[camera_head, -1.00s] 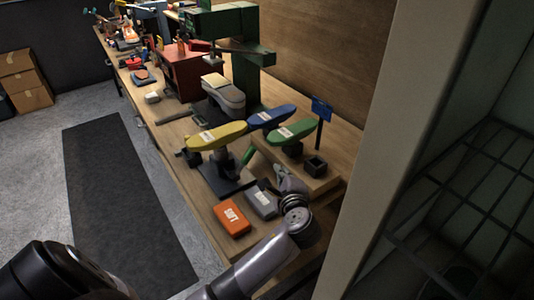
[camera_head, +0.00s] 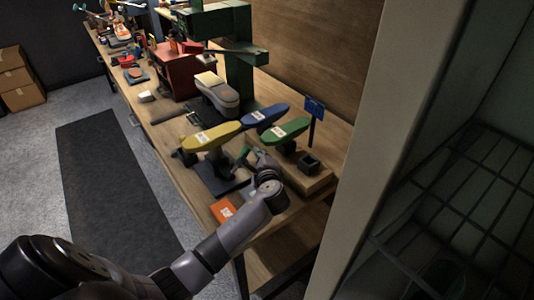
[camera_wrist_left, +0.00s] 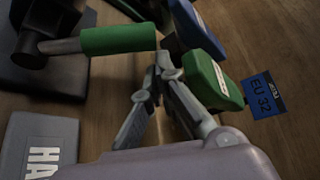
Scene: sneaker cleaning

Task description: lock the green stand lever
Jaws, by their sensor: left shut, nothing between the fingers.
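The lever with a green grip (camera_wrist_left: 118,40) shows in the left wrist view, its steel rod running left to a black hub. In the head view its green grip (camera_head: 243,153) shows small between the yellow and green stands. The green stand's top (camera_head: 288,131) carries a white label and shows in the wrist view too (camera_wrist_left: 212,78). My left gripper (camera_wrist_left: 162,66) is shut and empty, its tips just right of the grip's free end. I cannot tell whether they touch it. In the head view the gripper (camera_head: 254,156) is partly hidden by its wrist. My right gripper is not in view.
The yellow stand (camera_head: 212,136) and blue stand (camera_head: 265,115) are close by. A blue sign (camera_head: 314,107) stands behind the green one. A grey box (camera_wrist_left: 40,148) and an orange box (camera_head: 222,210) lie near my arm. A cabinet post (camera_head: 365,150) rises at right.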

